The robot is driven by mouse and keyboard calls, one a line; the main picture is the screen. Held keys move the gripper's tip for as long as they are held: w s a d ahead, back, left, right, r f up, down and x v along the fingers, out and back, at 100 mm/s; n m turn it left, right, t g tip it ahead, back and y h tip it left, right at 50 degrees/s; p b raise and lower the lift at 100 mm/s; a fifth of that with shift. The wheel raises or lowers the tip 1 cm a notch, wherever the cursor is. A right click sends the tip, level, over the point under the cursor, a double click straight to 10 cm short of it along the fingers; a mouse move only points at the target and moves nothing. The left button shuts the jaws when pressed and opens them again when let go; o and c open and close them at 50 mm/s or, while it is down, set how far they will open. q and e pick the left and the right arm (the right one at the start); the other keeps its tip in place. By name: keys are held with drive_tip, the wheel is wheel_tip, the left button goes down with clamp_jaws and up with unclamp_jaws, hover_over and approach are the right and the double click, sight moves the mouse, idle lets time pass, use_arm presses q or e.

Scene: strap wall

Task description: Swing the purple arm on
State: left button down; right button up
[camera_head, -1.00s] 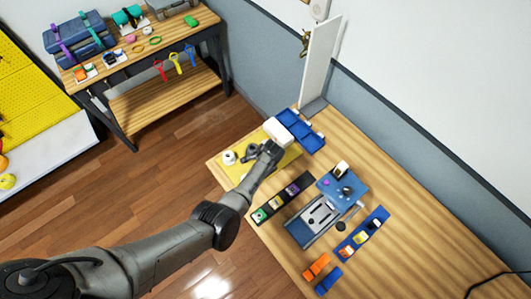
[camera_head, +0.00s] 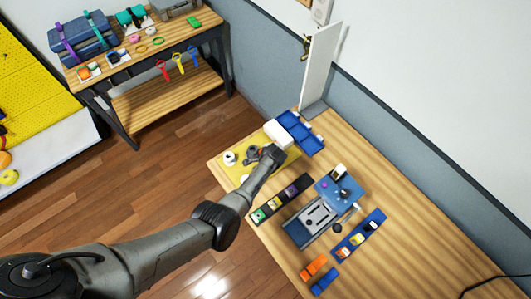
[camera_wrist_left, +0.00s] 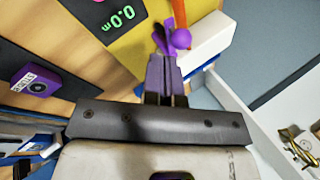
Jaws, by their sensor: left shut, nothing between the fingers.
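In the left wrist view a purple arm with a round purple knob (camera_wrist_left: 180,38) lies just beyond my fingertips, over a yellow surface. My left gripper (camera_wrist_left: 165,68) is shut with nothing held, its narrow fingers pointing at the purple part. They overlap it in the picture, and I cannot tell whether they touch. In the head view my left gripper (camera_head: 274,152) is over the yellow board (camera_head: 238,175) on the table's far left corner and hides part of it. The purple arm is not clear there. My right gripper is not in view.
A white box (camera_head: 277,133) and a blue bin (camera_head: 301,133) stand beside the gripper. A black tray (camera_head: 269,209) and a blue fixture (camera_head: 341,189) are nearer. An upright white panel (camera_head: 319,66) rises behind.

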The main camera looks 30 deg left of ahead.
use_arm(q)
drive_tip(key=s+r+p, duration=0.3)
drive_tip(key=s+r, duration=0.3)
drive_tip(key=r, duration=0.4)
drive_tip(key=shift+s+d+p, duration=0.2)
drive_tip(key=shift+d+p, duration=0.1)
drive_tip(key=shift+d, duration=0.1)
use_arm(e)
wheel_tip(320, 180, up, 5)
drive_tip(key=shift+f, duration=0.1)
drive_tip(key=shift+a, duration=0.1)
use_arm(q)
drive_tip(key=shift+n, duration=0.3)
